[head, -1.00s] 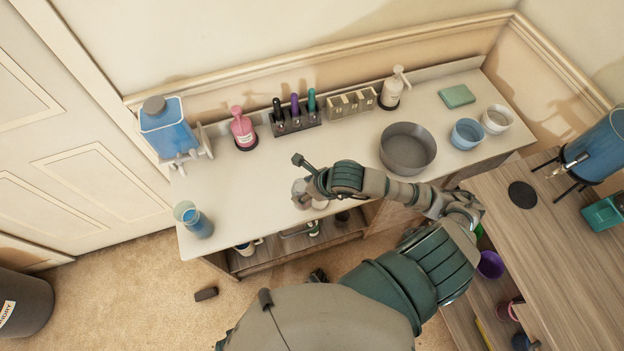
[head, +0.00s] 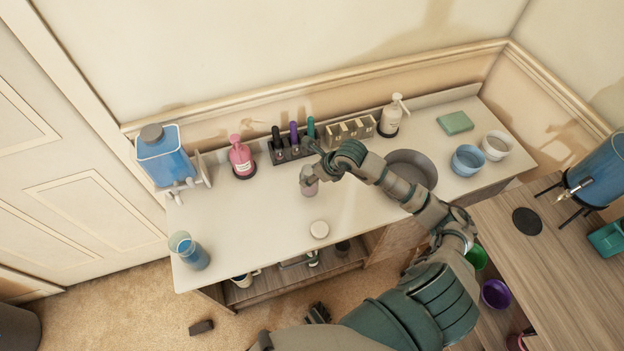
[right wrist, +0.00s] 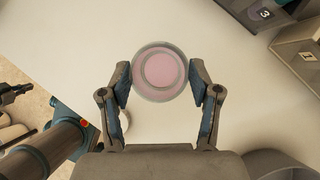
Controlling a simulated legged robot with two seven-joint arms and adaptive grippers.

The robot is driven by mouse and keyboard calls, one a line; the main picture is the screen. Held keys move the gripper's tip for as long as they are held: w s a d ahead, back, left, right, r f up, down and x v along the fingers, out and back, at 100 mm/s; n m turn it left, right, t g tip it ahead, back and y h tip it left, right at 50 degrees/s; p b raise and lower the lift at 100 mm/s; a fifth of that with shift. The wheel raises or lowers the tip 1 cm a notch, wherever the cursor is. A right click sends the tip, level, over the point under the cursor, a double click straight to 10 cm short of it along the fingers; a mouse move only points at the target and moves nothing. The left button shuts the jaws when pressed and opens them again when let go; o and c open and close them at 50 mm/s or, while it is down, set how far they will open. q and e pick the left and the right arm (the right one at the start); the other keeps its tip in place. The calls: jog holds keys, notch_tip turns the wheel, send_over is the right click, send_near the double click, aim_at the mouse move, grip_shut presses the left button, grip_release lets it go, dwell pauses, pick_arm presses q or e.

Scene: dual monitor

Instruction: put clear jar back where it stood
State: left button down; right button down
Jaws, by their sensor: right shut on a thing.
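The clear jar (head: 309,188), with pinkish contents, is between the fingers of my right gripper (head: 308,176) over the middle of the white tabletop (head: 240,240). In the right wrist view I see the jar (right wrist: 160,72) from above as a round pink top. The fingers of the right gripper (right wrist: 160,88) are shut on its sides. I cannot tell whether its base touches the table. A round white piece (head: 319,229) lies in front of the jar. A dark part low in the head view, likely my left gripper (head: 318,313), is too small to judge.
Behind the jar stand a pink bottle (head: 241,158), a rack of markers (head: 290,148) and a numbered box (head: 351,131). A grey bowl (head: 412,165) is partly behind my right arm. A blue cup (head: 194,252) stands at the front left. The tabletop left of the jar is clear.

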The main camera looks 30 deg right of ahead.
notch_tip(320, 180, down, 3)
jog(key=shift+a+f, duration=0.15)
jog(key=shift+w, duration=0.1)
jog(key=shift+c, duration=1.2)
grip_release()
jog(key=shift+d+f, duration=0.1)
jog(key=shift+d, duration=0.1)
pick_arm(q)
jog(key=shift+w+r, duration=0.2)
jog(key=shift+r, duration=0.05)
pick_arm(e)
jog(key=shift+a, duration=0.1)
jog(key=shift+r, duration=0.3)
pick_arm(q)
jog(key=shift+s+a+f, duration=0.1)
jog(key=shift+s+f, duration=0.05)
jog(key=shift+f, duration=0.45)
pick_arm(e)
jog(key=v, duration=1.1)
jog(key=shift+s+r, duration=0.2)
jog(key=shift+s, duration=0.1)
pick_arm(q)
jog(key=shift+s, duration=0.2)
